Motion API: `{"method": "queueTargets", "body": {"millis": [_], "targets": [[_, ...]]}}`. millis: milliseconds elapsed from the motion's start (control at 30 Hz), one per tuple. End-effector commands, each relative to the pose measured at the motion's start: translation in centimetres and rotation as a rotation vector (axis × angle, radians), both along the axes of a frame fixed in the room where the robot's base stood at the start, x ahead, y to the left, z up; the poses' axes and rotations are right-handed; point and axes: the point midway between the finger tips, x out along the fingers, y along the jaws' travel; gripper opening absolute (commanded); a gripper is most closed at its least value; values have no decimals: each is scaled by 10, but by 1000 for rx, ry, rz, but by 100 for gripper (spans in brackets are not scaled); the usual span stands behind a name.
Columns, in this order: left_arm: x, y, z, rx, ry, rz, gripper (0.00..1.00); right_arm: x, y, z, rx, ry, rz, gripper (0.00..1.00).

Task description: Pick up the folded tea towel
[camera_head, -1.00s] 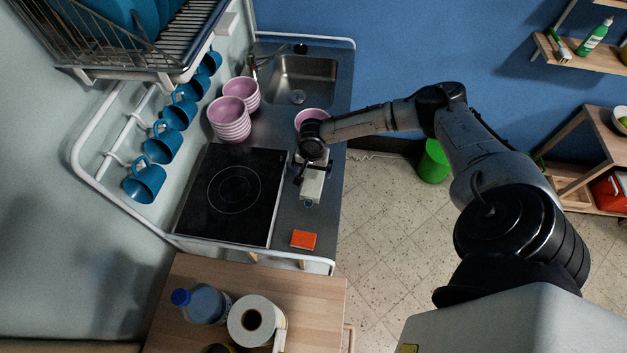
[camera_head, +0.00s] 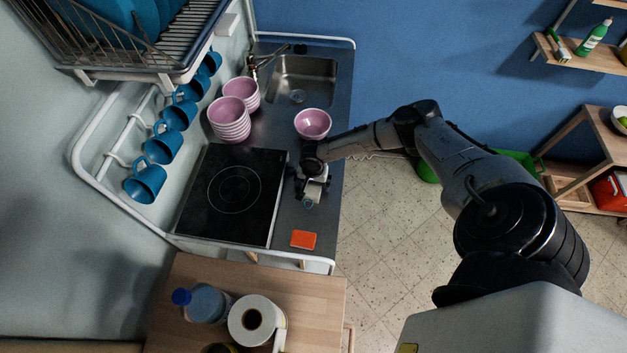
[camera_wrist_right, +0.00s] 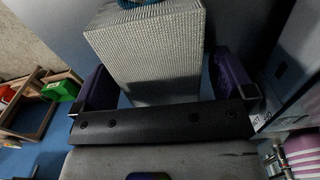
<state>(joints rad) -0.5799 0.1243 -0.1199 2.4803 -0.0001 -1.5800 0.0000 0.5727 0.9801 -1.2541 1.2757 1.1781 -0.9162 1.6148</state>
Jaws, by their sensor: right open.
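The folded tea towel (camera_wrist_right: 150,50) is a pale grey, woven-textured block in the right wrist view, with a teal ring-like mark at its top edge. In the head view it shows as a small light patch (camera_head: 312,199) on the dark counter, partly hidden by my right gripper. My right gripper (camera_head: 311,184) is open over it. In the right wrist view its two dark purple fingers (camera_wrist_right: 165,84) stand on either side of the towel; whether they touch it I cannot tell. My left gripper is out of view.
A black hob (camera_head: 233,192) lies left of the gripper. A pink bowl (camera_head: 313,123) stands behind it, and stacked pink bowls (camera_head: 230,122) stand further left. An orange block (camera_head: 303,240) lies in front. A white rail (camera_head: 300,257) runs along the counter's front edge.

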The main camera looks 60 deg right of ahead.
Motion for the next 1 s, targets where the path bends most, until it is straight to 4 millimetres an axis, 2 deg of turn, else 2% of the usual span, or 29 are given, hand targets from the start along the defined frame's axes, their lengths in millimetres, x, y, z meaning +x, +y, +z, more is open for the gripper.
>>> {"method": "queueTargets", "body": {"millis": [200,733,1000], "targets": [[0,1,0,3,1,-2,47,0,0,0,0,0,0,98],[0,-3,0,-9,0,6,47,0,0,0,0,0,0,47],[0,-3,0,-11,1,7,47,0,0,1,0,-1,0,47]]}}
